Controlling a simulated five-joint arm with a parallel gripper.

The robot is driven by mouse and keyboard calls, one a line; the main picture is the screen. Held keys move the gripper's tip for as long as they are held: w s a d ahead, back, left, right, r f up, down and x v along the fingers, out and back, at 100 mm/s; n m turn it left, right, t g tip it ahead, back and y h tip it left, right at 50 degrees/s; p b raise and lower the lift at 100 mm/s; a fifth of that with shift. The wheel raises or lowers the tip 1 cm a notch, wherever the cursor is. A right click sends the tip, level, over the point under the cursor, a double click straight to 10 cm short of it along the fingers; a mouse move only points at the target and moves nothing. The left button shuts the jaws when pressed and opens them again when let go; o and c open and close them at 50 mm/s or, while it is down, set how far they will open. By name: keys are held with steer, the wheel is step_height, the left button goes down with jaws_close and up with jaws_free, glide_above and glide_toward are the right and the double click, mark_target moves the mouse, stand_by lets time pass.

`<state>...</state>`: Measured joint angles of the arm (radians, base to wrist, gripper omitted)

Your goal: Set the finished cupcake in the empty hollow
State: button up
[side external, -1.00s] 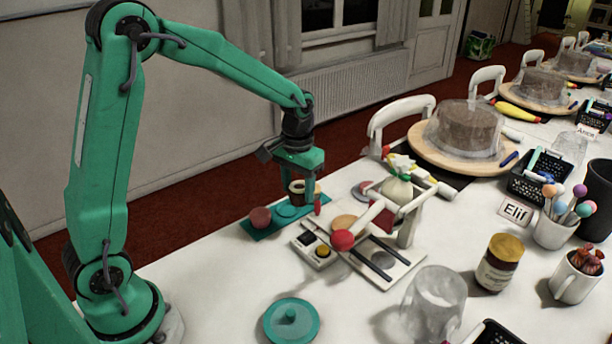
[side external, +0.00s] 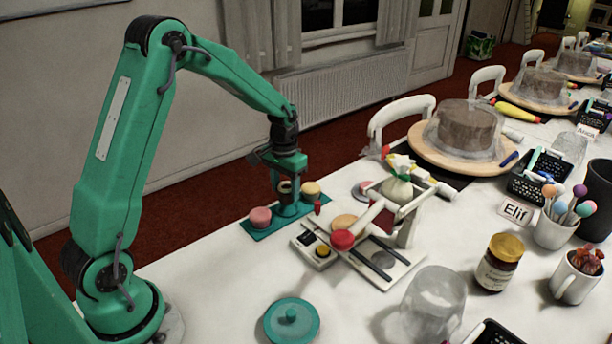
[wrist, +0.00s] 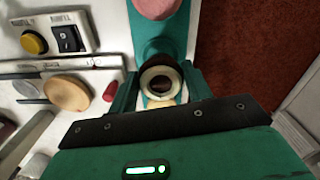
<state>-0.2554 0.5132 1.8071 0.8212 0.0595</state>
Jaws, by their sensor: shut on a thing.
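My gripper (side external: 286,198) is shut on a cupcake (wrist: 160,84), which shows a pale ring around a dark centre in the wrist view. In the side view the held cupcake (side external: 285,187) is partly hidden by the fingers. It is upright over the middle of the teal tray (side external: 260,232), between a pink cupcake (side external: 260,217) at the left end and a pale yellow cupcake (side external: 311,189) at the right end. The middle hollow is hidden by my gripper. I cannot tell whether the held cupcake touches the tray.
A switch box (side external: 315,248) and a white press-like device with a red knob (side external: 342,239) stand close to the tray's right. A teal lid (side external: 291,320) and a clear container (side external: 428,305) are nearer the front. The table's left front is clear.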

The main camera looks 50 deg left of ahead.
mark_target(285, 189)
steer(key=shift+f, duration=1.6)
steer(key=shift+f, duration=0.2)
steer(key=o, duration=1)
steer(key=shift+r, duration=0.1)
step_height(285, 189, up, 12)
steer(key=shift+f, duration=0.1)
steer(key=shift+r, duration=0.2)
steer(key=shift+r, duration=0.1)
